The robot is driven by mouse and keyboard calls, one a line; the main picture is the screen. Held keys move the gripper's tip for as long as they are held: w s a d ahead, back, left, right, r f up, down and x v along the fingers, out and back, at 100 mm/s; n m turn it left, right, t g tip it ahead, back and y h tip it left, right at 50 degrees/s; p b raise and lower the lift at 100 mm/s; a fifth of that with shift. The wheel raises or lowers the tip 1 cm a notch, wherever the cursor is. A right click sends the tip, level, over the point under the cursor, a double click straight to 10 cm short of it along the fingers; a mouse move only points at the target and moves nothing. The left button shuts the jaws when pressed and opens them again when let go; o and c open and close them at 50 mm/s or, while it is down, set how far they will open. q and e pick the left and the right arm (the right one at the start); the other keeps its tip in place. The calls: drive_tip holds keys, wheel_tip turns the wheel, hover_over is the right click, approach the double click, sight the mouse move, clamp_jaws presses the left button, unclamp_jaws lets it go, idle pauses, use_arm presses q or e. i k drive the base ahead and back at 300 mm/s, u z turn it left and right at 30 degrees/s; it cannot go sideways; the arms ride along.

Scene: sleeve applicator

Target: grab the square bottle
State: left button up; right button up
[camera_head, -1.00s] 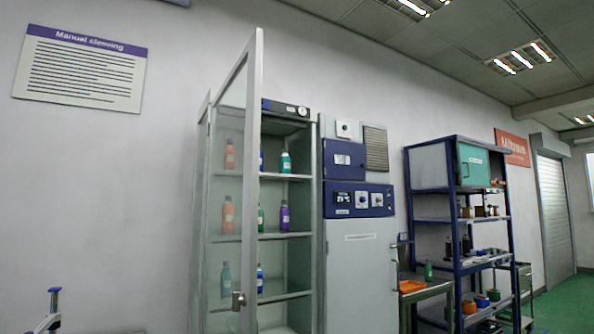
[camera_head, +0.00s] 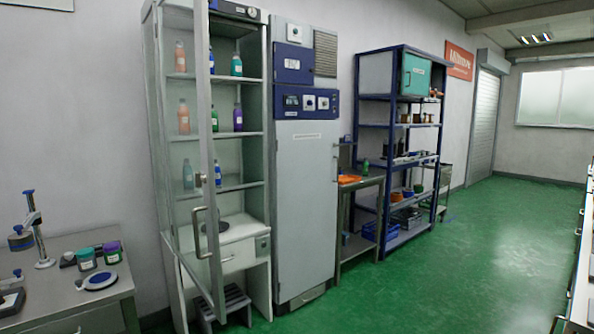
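Several small bottles stand on the shelves of a tall glass-doored cabinet (camera_head: 253,158). On the top shelf are an orange bottle (camera_head: 180,57) and a teal bottle (camera_head: 236,64). The middle shelf has an orange bottle (camera_head: 184,117), a green bottle (camera_head: 214,118) and a purple bottle (camera_head: 238,117). Lower down are a teal bottle (camera_head: 187,174) and a blue bottle (camera_head: 217,174). A green bottle (camera_head: 365,166) stands on a steel bench further right. The bottles are too small to tell which is square. Neither of my grippers is in view.
The cabinet's glass door (camera_head: 203,215) stands open toward me. A step stool (camera_head: 230,303) is at the cabinet's foot. A bench (camera_head: 98,265) with jars is at left, and a blue rack (camera_head: 397,126) stands further right. Green floor (camera_head: 470,250) is clear at right.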

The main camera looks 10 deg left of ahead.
sight(236, 64)
drive_tip(key=z, duration=0.1)
drive_tip(key=i, duration=2.1)
drive_tip(key=u, duration=0.8)
drive_tip(key=i, duration=2.05)
drive_tip(key=u, duration=1.35)
drive_tip(key=i, duration=0.45)
drive_tip(key=u, duration=0.1)
